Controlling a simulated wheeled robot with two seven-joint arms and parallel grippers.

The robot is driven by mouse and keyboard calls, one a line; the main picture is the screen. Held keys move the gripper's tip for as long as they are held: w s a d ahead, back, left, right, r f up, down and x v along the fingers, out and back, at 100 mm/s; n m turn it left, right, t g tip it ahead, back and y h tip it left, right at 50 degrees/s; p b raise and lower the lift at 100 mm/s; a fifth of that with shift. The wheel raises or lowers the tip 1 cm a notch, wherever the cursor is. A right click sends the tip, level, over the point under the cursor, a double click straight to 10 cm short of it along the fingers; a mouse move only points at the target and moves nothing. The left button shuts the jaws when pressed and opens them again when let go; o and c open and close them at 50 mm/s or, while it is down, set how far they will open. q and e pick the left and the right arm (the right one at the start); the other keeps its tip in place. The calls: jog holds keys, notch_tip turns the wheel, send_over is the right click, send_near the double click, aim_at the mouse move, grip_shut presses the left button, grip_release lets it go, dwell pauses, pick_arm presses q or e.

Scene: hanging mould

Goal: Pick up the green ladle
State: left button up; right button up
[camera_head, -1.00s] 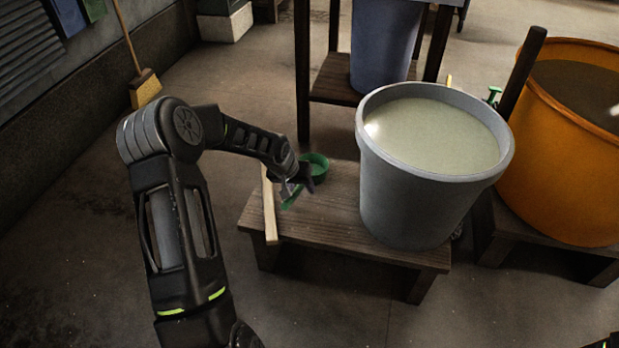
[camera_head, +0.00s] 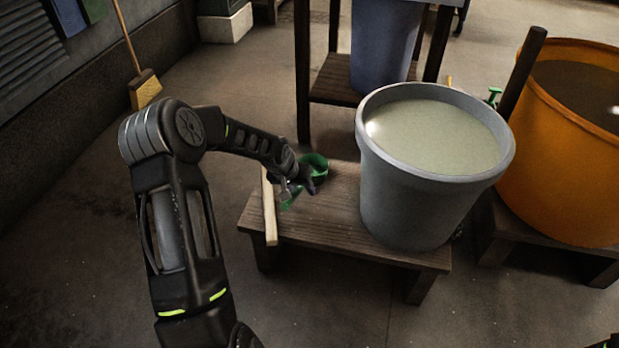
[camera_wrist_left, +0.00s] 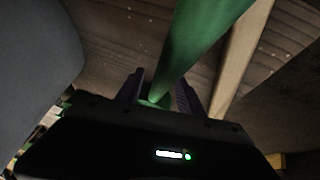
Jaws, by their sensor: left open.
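The green ladle (camera_head: 320,164) is at the left end of a low wooden bench. Its cup shows just beyond my left gripper (camera_head: 303,186), and part of its handle shows below the gripper. In the left wrist view the green handle (camera_wrist_left: 207,35) runs down between the two dark fingers of the left gripper (camera_wrist_left: 160,92). The fingers are open, one on each side of the handle. I cannot tell whether either touches it. The gripper hides part of the ladle in the head view.
A light wooden stick (camera_head: 269,210) lies along the left end of the bench (camera_head: 335,235). A large grey bucket (camera_head: 410,205) of pale liquid stands close on the right. An orange tub (camera_head: 555,180) is farther right. A blue bin (camera_head: 382,45) sits on a stand behind.

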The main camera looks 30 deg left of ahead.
pick_arm(q)
jog(key=shift+c, duration=0.4)
grip_shut()
